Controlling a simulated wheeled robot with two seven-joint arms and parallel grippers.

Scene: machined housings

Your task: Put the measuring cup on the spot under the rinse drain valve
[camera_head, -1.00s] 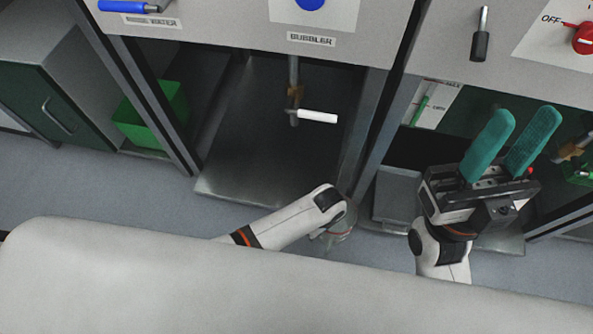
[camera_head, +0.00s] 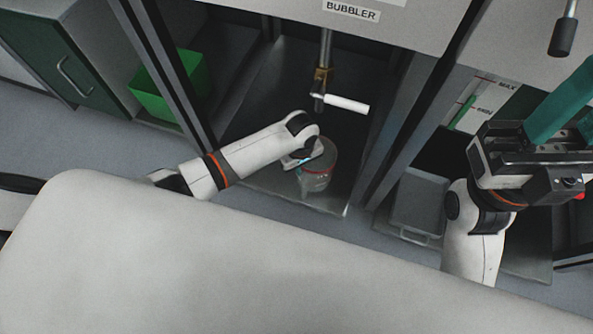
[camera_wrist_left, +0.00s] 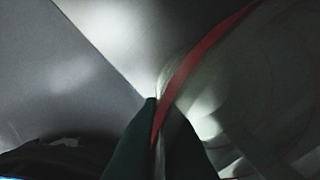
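My left gripper (camera_head: 305,155) is mostly hidden behind its own wrist. It holds a clear measuring cup (camera_head: 318,170) with a red rim band over the front of the metal floor plate (camera_head: 262,170). In the left wrist view the dark green fingers (camera_wrist_left: 157,125) close on the cup's wall at the red band (camera_wrist_left: 205,48). A drain valve with a brass body (camera_head: 321,76) and white lever (camera_head: 346,103) hangs under the BUBBLER panel, beyond the cup. No marking names it as the rinse one. My right gripper (camera_head: 575,105) is open and empty, its teal fingers partly cut off.
Frame posts flank the bay on the left (camera_head: 180,80) and right (camera_head: 400,130). A green bin (camera_head: 170,85) is in the left bay. A grey box (camera_head: 418,203) stands in the right bay. The plate under the valve looks clear.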

